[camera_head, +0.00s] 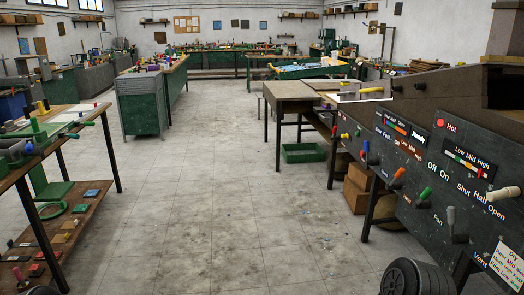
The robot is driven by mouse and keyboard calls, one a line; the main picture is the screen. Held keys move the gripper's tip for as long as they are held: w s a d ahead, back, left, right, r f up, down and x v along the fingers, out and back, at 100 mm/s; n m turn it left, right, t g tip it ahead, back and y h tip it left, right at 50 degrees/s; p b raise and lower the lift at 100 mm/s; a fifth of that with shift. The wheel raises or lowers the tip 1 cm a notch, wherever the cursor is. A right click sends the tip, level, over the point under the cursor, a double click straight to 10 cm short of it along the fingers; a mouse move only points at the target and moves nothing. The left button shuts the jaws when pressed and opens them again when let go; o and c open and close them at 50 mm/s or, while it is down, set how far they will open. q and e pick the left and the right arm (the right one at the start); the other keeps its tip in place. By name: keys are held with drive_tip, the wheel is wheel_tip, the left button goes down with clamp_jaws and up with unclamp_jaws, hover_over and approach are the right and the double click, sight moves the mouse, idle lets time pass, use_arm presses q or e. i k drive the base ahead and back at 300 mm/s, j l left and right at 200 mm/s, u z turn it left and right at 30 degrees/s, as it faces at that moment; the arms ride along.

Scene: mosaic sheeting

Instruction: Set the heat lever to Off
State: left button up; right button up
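A dark control panel (405,200) slopes along the right side. An orange-tipped lever (398,173) is further left. A red lamp (440,123) is marked Hot, above a coloured Low-Mid-High gauge (467,157). I see no lever labelled Heat, so I cannot tell which one it is or how it is set. Neither gripper is in view.
A white card (506,263) with printed lines is at the panel's lower right. A shelf bench (60,170) stands left. The middle floor is clear.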

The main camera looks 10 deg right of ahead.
sight(401, 171)
drive_tip(key=i+z, duration=0.35)
drive_tip(key=i, duration=0.15)
drive_tip(key=i+z, duration=0.4)
drive_tip(key=i, duration=0.15)
drive_tip(key=i+j+z, duration=0.35)
drive_tip(key=i, duration=0.15)
drive_tip(key=i+l+z, duration=0.25)
drive_tip(key=z, duration=0.15)
drive_tip(key=i+l+z, duration=0.1)
drive_tip(key=i+z, duration=0.75)
drive_tip(key=i+l, duration=0.1)
drive_tip(key=l+z, duration=0.05)
